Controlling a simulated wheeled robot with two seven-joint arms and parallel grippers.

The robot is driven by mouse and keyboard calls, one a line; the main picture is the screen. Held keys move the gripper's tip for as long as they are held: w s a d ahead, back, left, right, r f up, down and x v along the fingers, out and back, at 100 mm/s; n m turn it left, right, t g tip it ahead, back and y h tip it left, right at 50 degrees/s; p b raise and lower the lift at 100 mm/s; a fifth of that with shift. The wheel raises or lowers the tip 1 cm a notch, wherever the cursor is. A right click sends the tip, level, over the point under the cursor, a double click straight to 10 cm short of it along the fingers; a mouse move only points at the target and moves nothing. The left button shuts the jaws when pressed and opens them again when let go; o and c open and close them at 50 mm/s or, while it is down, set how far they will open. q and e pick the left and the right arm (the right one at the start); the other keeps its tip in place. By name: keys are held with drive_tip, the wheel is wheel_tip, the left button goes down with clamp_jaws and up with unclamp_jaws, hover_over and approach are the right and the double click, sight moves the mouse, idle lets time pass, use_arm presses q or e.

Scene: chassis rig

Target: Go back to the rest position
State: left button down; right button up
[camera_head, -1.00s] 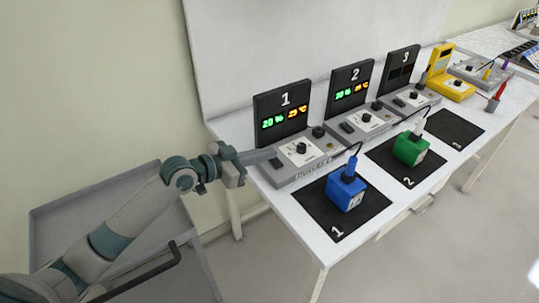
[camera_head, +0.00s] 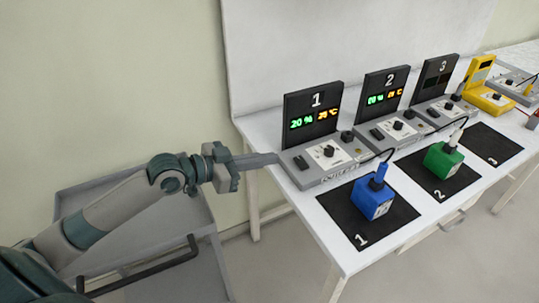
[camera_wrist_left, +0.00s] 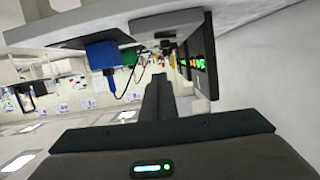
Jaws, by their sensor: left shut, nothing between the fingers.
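My left gripper (camera_head: 262,160) is shut and empty, with its fingers pointing right toward the left side of charging station 1 (camera_head: 325,153). In the head view its tips appear at the station's left edge; I cannot tell whether they touch. In the left wrist view the shut fingers (camera_wrist_left: 157,97) point away from the camera, with the blue block (camera_wrist_left: 103,55) beyond them to the left. My right gripper is not in view.
The blue block (camera_head: 373,203) stands on mat 1 (camera_head: 345,213), the green block (camera_head: 441,161) on mat 2 (camera_head: 467,177). Mat 3 (camera_head: 490,145) is bare. A yellow device (camera_head: 482,85) stands at the back right. A grey cart (camera_head: 90,203) is below my left arm.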

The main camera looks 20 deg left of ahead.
use_arm(q)
drive_tip(key=s+d+f+n+g+y, duration=0.1)
drive_tip(key=s+d+f+g+y, duration=0.1)
drive_tip(key=s+f, duration=0.55)
drive_tip(key=s+d+f+n+g+y, duration=0.1)
drive_tip(key=s+d+f+g+y, duration=0.3)
drive_tip(key=f, duration=0.7)
drive_tip(key=s+a+f+n+g+y, duration=0.15)
drive_tip(key=s+f, duration=0.35)
drive_tip(key=s, duration=0.5)
drive_tip(key=s+a+f+n+g+y, duration=0.1)
drive_tip(key=s+f+n+y, duration=0.2)
drive_tip(key=s, duration=0.7)
drive_tip(key=w+d+f+t+h, duration=0.1)
drive_tip(key=w+d+f, duration=0.15)
drive_tip(key=f, duration=0.85)
drive_tip(key=w+d+f+t+h, duration=0.1)
drive_tip(key=w+f, duration=0.3)
drive_tip(key=f, duration=0.7)
drive_tip(key=s+f, duration=0.2)
drive_tip(key=f, duration=0.5)
drive_tip(key=s+d+f+m+t+h, duration=0.1)
drive_tip(key=s+f, duration=0.2)
drive_tip(key=f, duration=0.5)
drive_tip(key=shift+d+f, duration=0.25)
drive_tip(key=shift+d, duration=0.05)
